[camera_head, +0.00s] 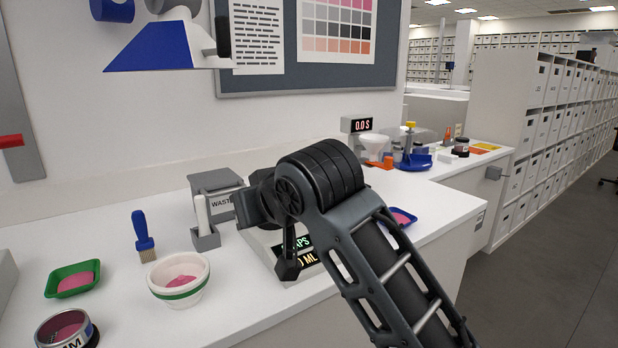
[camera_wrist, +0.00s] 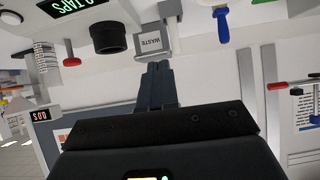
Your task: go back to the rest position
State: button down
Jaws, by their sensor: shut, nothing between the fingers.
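My gripper (camera_wrist: 157,72) shows in the wrist view as two dark fingers shut together, with nothing between them. In that view its tips lie just below the grey waste box (camera_wrist: 152,43); I cannot tell the gap in depth. In the head view my arm reaches in from the lower right over the white bench (camera_head: 235,290), its black joint bent above the counter. The gripper's fingers are not clear there, hidden by or merged with the wrist. My arm partly hides a device with lit readouts (camera_head: 306,258).
The waste box (camera_head: 215,185) stands behind my wrist. Left of it are a blue brush (camera_head: 143,235), a white bowl (camera_head: 178,295), a green tray (camera_head: 62,285) and a jar (camera_head: 62,330). A blue tray (camera_head: 402,217) lies right of my arm. Floor (camera_head: 545,260) is clear at right.

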jog(key=s+d+f+m+t, duration=0.1)
jog(key=s+d+f+m, duration=0.1)
jog(key=s+d+f, duration=0.4)
jog(key=s+d+f+m+t+h, duration=0.1)
jog(key=s+d+f+m+t, duration=0.15)
jog(key=s+f, duration=0.65)
jog(key=s+d+f+m+t, duration=0.1)
jog(key=s+d+f+m, duration=0.1)
jog(key=s+d+f, duration=0.45)
jog(key=s+d+f+m+h, duration=0.1)
jog(key=s+d+h, duration=0.1)
jog(key=s+d, duration=0.45)
jog(key=s+d+f+m+h, duration=0.1)
jog(key=s+d+h, duration=0.15)
jog(key=s, duration=0.75)
jog(key=s+d+r+n, duration=0.1)
jog(key=s+d+r, duration=0.2)
jog(key=s, duration=0.3)
jog(key=s+d+r+n+h, duration=0.1)
jog(key=s+d+r, duration=0.2)
jog(key=s, duration=0.3)
jog(key=shift+d+t, duration=0.35)
